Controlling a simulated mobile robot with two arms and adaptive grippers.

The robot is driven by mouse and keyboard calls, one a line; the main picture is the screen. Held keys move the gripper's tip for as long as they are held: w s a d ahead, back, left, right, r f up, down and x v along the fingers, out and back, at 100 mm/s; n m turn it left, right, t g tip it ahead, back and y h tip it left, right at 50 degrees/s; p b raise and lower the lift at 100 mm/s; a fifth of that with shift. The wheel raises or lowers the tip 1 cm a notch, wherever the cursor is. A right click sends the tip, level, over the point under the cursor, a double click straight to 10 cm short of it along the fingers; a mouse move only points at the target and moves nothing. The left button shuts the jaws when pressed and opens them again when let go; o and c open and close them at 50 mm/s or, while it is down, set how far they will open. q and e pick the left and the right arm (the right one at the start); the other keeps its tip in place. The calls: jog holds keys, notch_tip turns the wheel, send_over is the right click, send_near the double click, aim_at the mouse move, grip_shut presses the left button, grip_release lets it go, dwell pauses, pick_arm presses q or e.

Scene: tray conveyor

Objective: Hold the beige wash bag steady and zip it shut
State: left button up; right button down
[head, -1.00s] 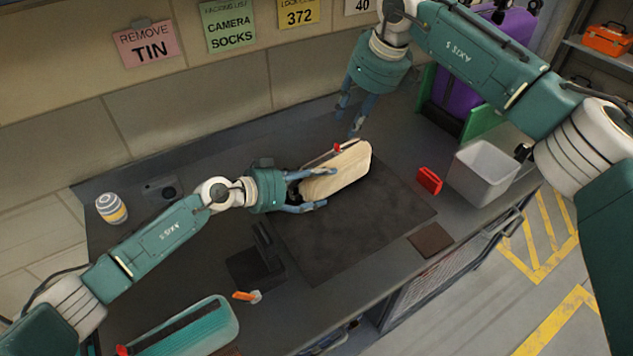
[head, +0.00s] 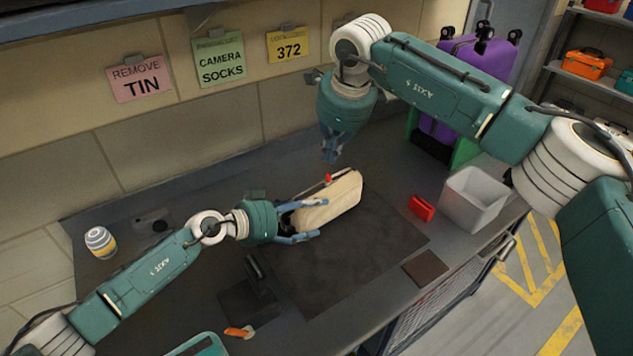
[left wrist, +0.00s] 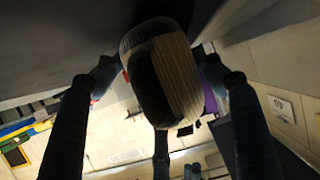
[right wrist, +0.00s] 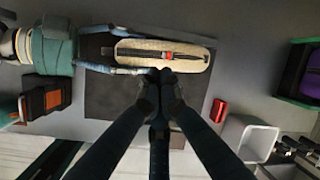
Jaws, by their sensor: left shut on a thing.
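The beige wash bag (head: 332,203) stands on the dark mat (head: 350,262), held at its left end. My left gripper (head: 308,220) is shut on it, one finger along each long side. In the left wrist view the bag (left wrist: 180,80) shows end-on between the fingers. A dark zip line runs along its top in the right wrist view, with a red zip pull (right wrist: 168,56) right of the middle; the pull (head: 327,179) also shows in the head view. My right gripper (head: 330,155) hangs just above the pull, fingertips together and apparently empty.
A red block (head: 421,208) and a grey bin (head: 474,200) stand to the right. A brown patch (head: 425,270) lies in front of them. A striped jar (head: 100,242) is at the far left, an orange-handled item (head: 239,332) near the front. The mat in front of the bag is clear.

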aim_at(328, 179)
jog(key=s+a+f+n+t+h, duration=0.1)
jog(key=s+a+n+t, duration=0.15)
jog(key=n, duration=1.15)
jog(key=s+a+n+t+h, duration=0.15)
jog(key=s+a+n, duration=0.25)
jog(key=n, duration=1)
jog(key=shift+h, duration=0.25)
jog(key=x, duration=1)
jog(key=shift+a+f, duration=0.15)
jog(key=shift+w+d, duration=0.9)
jog(key=shift+d, duration=0.05)
jog(key=shift+w+d, duration=0.45)
jog(key=shift+d, duration=0.1)
jog(key=shift+d, duration=0.1)
